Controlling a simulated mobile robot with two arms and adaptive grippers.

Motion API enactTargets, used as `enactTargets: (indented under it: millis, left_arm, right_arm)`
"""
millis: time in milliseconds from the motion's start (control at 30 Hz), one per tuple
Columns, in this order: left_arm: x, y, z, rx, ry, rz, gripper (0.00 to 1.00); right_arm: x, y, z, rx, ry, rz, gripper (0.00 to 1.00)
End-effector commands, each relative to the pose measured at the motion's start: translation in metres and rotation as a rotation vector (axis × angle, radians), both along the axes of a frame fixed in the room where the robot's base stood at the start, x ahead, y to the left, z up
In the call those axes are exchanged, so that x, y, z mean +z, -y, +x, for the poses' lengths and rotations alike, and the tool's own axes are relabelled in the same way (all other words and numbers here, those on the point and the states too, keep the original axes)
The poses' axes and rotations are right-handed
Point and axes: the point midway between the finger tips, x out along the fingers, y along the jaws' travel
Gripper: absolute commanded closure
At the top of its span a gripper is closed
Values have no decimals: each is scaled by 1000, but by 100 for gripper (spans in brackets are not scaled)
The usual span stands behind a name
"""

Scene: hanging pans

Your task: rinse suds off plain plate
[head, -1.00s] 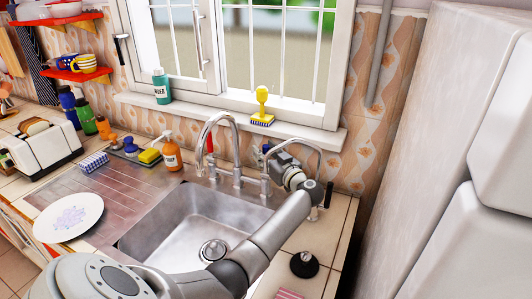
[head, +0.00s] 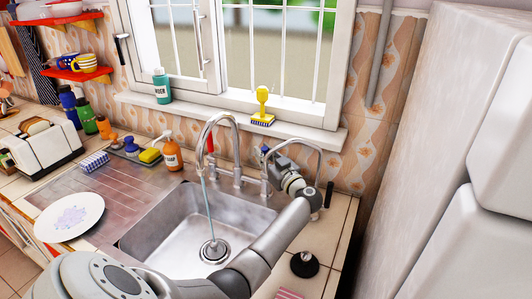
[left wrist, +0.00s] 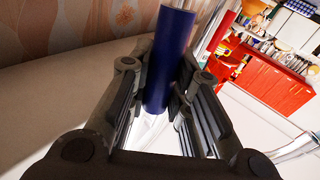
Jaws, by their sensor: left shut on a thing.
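The white plate (head: 48,222) lies flat at the left end of the drainboard, with a pale bluish-purple patch of suds (head: 70,217) on its middle. The steel sink (head: 170,235) is to its right. The tap (head: 211,122) arches over the basin, and a thin stream of water (head: 208,210) falls from it to the drain. My left gripper (head: 269,154) is at the blue tap handle (head: 265,149), right of the spout. In the left wrist view, its fingers are shut on the blue handle (left wrist: 170,60). My right gripper is not in view.
A blue-and-white sponge (head: 94,161), a yellow sponge (head: 150,156) and an orange soap bottle (head: 172,155) stand behind the drainboard. A black plug (head: 304,264) lies on the right counter. The middle of the drainboard is clear.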

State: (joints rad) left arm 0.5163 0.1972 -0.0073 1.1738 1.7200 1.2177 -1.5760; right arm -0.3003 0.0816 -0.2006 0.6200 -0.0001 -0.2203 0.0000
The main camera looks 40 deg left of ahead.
Motion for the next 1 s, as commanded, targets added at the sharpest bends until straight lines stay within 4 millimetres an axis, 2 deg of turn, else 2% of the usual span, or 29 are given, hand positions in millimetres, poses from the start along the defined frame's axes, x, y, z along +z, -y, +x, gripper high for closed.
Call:
enactTargets:
  millis: [267, 633, 667, 800, 1000]
  left_arm:
    - [-5, 4, -12, 0, 138, 40, 100]
    - [-4, 5, -13, -2, 152, 47, 100]
    - [-4, 5, -13, -2, 152, 47, 78]
    - [-4, 5, -13, -2, 152, 47, 60]
    - [-3, 5, -13, -1, 151, 48, 58]
  right_arm:
    - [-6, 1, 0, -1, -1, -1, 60]
    - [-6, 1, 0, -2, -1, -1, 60]
    - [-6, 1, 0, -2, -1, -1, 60]
    - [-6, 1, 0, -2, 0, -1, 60]
    - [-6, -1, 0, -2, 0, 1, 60]
